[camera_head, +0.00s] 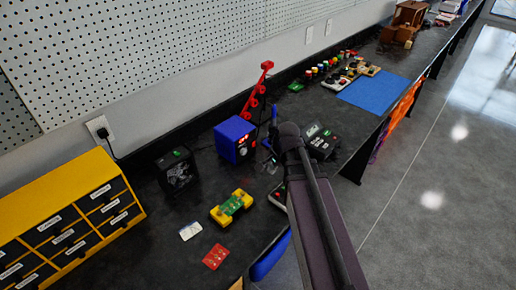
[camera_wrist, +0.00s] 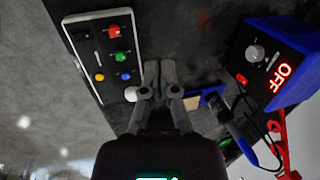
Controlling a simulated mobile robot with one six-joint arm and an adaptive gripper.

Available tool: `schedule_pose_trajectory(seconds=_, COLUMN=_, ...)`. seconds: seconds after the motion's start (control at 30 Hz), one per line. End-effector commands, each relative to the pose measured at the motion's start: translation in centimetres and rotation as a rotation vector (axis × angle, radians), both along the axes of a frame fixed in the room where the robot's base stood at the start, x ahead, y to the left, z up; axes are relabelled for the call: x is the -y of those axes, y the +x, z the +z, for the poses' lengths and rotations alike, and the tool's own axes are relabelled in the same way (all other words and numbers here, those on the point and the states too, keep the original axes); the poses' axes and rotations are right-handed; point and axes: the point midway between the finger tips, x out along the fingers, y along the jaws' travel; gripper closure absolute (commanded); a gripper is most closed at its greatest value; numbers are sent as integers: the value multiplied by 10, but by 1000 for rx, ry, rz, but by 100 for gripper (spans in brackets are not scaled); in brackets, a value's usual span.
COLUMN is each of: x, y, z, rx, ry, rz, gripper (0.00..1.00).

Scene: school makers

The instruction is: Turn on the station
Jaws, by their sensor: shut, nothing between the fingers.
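The station is a blue box with a black front (camera_head: 235,139), standing on the dark bench near the wall. In the wrist view the station (camera_wrist: 304,49) is at the upper right and upside down. Its red display reads OFF. A grey knob (camera_wrist: 255,53) and a small red switch (camera_wrist: 242,79) are on its front. My gripper (camera_wrist: 159,72) is shut and empty, apart from the station, which lies to its right in the wrist view. In the head view my arm hides most of the gripper.
A panel with coloured buttons (camera_wrist: 105,47) lies left of my gripper in the wrist view. A blue-handled iron (camera_wrist: 216,103) and a red stand (camera_head: 257,91) are beside the station. A yellow-ended green board (camera_head: 232,205) and a black box (camera_head: 176,171) are also nearby.

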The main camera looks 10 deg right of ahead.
Motion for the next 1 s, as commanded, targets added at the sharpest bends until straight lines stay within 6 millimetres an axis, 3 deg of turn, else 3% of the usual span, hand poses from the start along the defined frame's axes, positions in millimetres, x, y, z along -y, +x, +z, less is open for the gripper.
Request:
schedule_pose_trajectory(seconds=0.6, x=33, y=96, z=-2, rx=-69, ry=477, rz=-1047, gripper=100)
schedule_pose_trajectory(seconds=0.8, x=46, y=119, z=0, rx=-124, ry=625, rz=-1305, gripper=100)
schedule_pose_trajectory(seconds=1.0, x=52, y=129, z=3, rx=-159, ry=703, rz=-1432, gripper=100)
